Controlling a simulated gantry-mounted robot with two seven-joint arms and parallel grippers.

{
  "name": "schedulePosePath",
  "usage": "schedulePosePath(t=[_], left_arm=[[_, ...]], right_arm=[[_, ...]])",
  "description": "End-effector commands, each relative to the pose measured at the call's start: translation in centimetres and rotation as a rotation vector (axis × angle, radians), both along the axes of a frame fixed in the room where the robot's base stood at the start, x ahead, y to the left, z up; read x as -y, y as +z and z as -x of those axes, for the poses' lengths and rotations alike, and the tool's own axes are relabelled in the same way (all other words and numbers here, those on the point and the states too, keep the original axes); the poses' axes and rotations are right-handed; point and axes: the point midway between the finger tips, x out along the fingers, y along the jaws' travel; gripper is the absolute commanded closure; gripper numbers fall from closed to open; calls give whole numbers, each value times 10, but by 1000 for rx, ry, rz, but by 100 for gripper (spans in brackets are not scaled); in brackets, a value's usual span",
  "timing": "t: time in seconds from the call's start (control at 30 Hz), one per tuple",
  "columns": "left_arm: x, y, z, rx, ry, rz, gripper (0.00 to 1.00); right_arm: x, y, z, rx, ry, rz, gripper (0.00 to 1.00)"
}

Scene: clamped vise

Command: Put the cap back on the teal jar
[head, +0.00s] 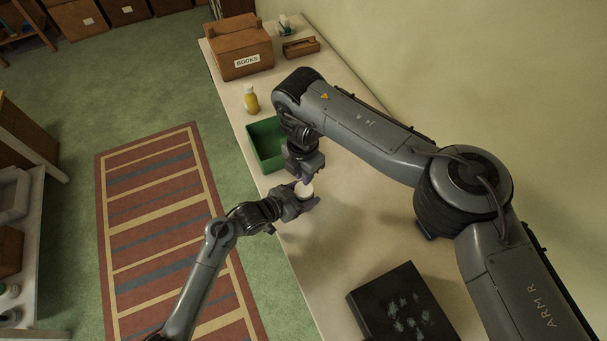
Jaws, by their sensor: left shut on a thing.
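My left gripper (305,192) reaches in over the table and is shut on a small white round thing (303,188). It looks like a cap or the top of a jar, but I cannot tell which. No teal jar body can be made out; it may be hidden by the grippers. My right gripper (306,168) is just above and beside the left one, very close to the white thing. Its fingertips are not clear, so I cannot tell whether it is open or touching the white thing.
A green bin (266,147) stands at the table's left edge, behind the grippers. Beyond are a yellow bottle (251,99), a "BOOKS" box (240,52) and a small wooden box (301,47). A dark box (403,305) with pale green pieces lies nearer. The table (335,245) between is mostly clear.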

Motion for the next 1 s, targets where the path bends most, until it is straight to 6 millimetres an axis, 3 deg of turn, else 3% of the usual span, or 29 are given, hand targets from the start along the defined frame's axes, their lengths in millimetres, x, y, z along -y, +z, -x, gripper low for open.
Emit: schedulePosePath(t=[0.07, 0.1, 0.27, 0.67, 1.0], left_arm=[[0, 0, 0, 0, 0, 0, 89], [0, 0, 0, 0, 0, 0, 100], [0, 0, 0, 0, 0, 0, 100], [0, 0, 0, 0, 0, 0, 100], [0, 0, 0, 0, 0, 0, 100]], right_arm=[[0, 0, 0, 0, 0, 0, 83], [0, 0, 0, 0, 0, 0, 77], [0, 0, 0, 0, 0, 0, 53], [0, 5, 0, 1, 2, 0, 53], [0, 58, -1, 5, 2, 2, 53]])
